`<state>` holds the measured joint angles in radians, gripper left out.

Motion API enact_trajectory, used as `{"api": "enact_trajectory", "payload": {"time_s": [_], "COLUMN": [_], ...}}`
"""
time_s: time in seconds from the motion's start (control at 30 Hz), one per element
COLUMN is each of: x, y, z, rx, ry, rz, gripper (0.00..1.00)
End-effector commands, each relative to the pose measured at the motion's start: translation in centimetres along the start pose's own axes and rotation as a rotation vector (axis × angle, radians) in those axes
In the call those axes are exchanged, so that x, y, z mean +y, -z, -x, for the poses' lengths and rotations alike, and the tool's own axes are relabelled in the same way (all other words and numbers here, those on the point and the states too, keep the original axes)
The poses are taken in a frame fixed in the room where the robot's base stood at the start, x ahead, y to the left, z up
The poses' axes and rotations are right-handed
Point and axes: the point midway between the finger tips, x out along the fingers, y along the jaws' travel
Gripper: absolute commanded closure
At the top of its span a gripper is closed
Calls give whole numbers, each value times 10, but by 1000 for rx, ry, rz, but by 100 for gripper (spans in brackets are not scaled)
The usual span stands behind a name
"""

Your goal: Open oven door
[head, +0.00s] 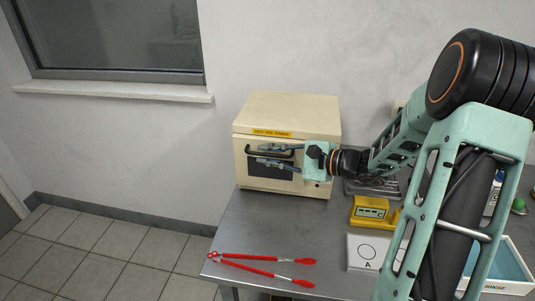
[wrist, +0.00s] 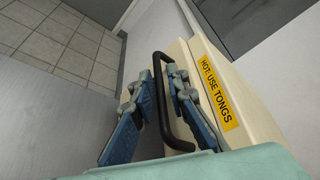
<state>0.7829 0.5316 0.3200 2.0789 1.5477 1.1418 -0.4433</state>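The oven (head: 290,112) is a cream box on the table against the wall, with a yellow label (wrist: 215,92) reading "HOT: USE TONGS". Its front door (head: 250,172) looks closed and has a dark window. A black bar handle (wrist: 157,95) runs across the door; part of it also shows in the head view (head: 250,151). My gripper (head: 262,154) is at the door front with its blue fingers apart. In the wrist view, my gripper (wrist: 156,76) has one finger on each side of the handle. I cannot tell whether either finger touches it.
Red tongs (head: 262,265) lie on the grey table (head: 240,230) in front of the oven. A yellow device (head: 371,210), a white card marked A (head: 367,262) and a blue-lined tray (head: 510,260) are to the right. The table's left front is mostly clear.

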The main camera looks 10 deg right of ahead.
Motion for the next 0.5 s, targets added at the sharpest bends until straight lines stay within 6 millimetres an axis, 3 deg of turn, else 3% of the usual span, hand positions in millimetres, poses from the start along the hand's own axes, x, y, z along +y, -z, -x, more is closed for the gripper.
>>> {"api": "enact_trajectory", "payload": {"time_s": [0.27,0.43,0.5], "x": [0,0,0], "y": [0,0,0], "z": [-3,-3,-2], "rx": [1,0,0], "ry": [0,0,0], "rz": [0,0,0], "gripper": [86,100,100]}}
